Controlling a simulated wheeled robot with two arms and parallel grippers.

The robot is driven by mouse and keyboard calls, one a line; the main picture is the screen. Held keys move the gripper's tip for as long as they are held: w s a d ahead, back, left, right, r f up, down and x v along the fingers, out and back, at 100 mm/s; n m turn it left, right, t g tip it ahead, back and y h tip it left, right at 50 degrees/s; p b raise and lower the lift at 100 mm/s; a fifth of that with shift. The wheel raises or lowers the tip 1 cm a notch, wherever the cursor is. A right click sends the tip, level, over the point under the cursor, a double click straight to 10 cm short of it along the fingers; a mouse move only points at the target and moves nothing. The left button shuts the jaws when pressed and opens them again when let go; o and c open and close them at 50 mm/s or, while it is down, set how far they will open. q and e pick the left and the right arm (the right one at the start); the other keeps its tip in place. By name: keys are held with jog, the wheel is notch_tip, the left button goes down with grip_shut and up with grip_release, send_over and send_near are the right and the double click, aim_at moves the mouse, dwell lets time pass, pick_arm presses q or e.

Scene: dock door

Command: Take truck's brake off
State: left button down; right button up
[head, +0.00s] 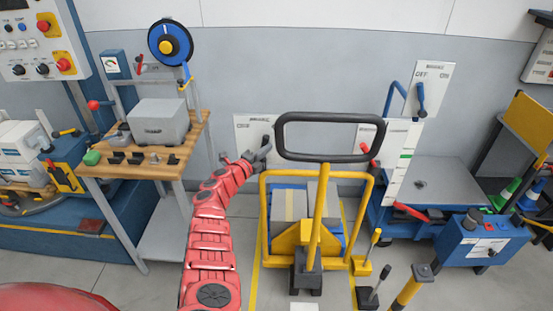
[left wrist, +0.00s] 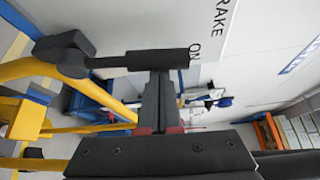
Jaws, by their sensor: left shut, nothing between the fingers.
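The yellow hand truck (head: 315,235) with a black loop handle (head: 330,118) stands at centre, carrying boxes. A white brake plate (head: 243,128) is just behind it, left of the loop. In the left wrist view the plate (left wrist: 222,50) shows "BRAKE" and "ON". A dark brake lever (left wrist: 125,60) lies across that view, its pivot at left. My left gripper (head: 262,154) is shut and empty at the plate; in the left wrist view its fingertips (left wrist: 160,75) meet the lever's grip end. I cannot tell whether they touch. My arm hides part of the lever in the head view.
A second brake plate (head: 432,85) with a blue lever (head: 421,98) stands over a blue cart (head: 440,185) at right. A wooden bench (head: 150,152) with a grey box is at left.

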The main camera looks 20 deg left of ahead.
pick_arm(q)
jog(key=s+a+n+t+b, duration=0.1)
jog(key=a+n+t+b, duration=0.3)
jog(key=a+n+b, duration=0.2)
jog(key=shift+s+a+f+n+b, duration=0.25)
jog(key=shift+s+f+n+b, duration=0.15)
jog(key=shift+n+b, duration=0.35)
jog(key=shift+y, duration=0.3)
jog(key=shift+r, duration=0.1)
jog(key=d+r+p, duration=0.2)
jog(key=d, duration=0.2)
jog(key=v, duration=1)
jog(key=shift+a, duration=0.4)
